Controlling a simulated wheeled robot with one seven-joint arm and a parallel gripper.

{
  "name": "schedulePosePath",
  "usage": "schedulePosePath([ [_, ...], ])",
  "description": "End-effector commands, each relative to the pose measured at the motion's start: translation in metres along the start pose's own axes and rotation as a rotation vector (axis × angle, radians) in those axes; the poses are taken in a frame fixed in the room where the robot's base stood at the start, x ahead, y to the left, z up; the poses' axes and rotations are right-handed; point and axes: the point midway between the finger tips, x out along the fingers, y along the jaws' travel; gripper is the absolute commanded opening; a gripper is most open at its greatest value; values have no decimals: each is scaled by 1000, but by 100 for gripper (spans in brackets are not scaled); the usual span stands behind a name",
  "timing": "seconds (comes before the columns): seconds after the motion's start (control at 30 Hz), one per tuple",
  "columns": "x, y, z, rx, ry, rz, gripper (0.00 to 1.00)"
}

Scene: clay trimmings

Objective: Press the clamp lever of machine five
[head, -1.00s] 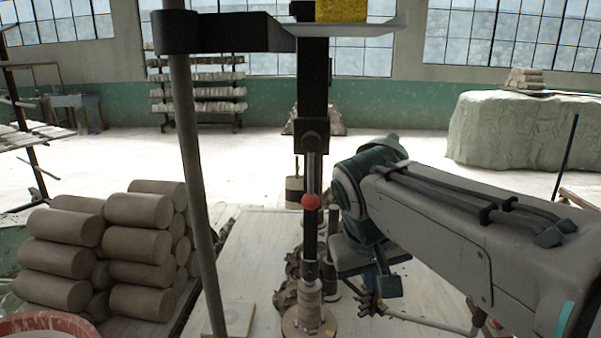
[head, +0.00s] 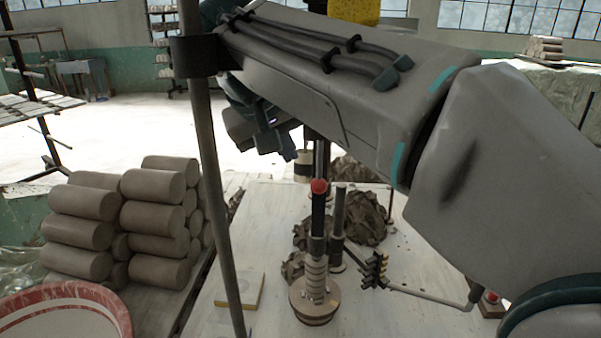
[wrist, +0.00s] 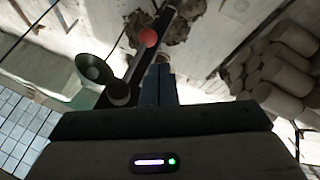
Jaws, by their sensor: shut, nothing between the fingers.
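A red ball knob (head: 318,186) sits on an upright dark rod above a stacked round base (head: 316,290) on a pale board. I cannot read any machine number, so I cannot confirm that this is machine five's lever. In the wrist view the red knob (wrist: 148,37) shows beside a long black bar (wrist: 128,75), just beyond and left of my fingertips. My gripper (head: 288,150) hangs under my forearm, up and left of the knob in the head view. Its fingers are together and empty in the wrist view (wrist: 166,72). My forearm hides the upper post.
Grey clay cylinders (head: 160,216) are stacked at the left. A red-rimmed tub (head: 110,306) stands front left. A thin grey pole (head: 215,200) rises left of the knob. Dark clay trimmings (head: 362,225) lie behind. A small dark fitting (head: 375,270) stands to the right.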

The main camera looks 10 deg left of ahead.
Motion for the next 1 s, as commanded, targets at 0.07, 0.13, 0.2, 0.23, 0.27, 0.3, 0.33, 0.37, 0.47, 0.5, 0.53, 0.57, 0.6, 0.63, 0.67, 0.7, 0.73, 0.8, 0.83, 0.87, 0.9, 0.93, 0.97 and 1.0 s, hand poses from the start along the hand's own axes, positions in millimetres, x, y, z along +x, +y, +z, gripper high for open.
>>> schedulePosePath([
  [0.07,5,0,0,0,-2,1,0],
  [0.13,13,0,0,-1,-3,1,0],
  [0.2,25,1,0,0,-4,2,0],
  [0.23,30,1,0,-1,-4,2,0],
  [0.27,36,1,0,-1,-4,2,0],
  [0.3,44,1,0,-1,-4,2,0],
  [0.33,49,1,0,0,-4,2,0],
  [0.37,55,1,0,0,-4,1,0],
  [0.47,72,1,0,0,-4,1,0],
  [0.5,78,1,0,0,-4,1,0],
  [0.53,82,0,0,0,-3,1,0],
  [0.57,85,0,0,0,-3,1,0],
  [0.6,89,0,0,0,-3,1,0],
  [0.63,92,0,0,0,-2,0,0],
  [0.67,94,0,0,0,-2,0,0],
  [0.7,96,1,0,1,-2,0,0],
  [0.73,98,1,0,1,-2,0,0],
  [0.8,99,0,0,1,0,0,0],
  [0.83,99,0,0,1,0,0,0],
  [0.87,100,0,0,1,0,-1,0],
  [0.9,100,0,0,1,0,0,0],
  [0.93,100,0,0,1,0,0,0],
  [0.97,100,0,0,1,0,0,0],
  [1.0,100,0,0,1,0,0,0],
])
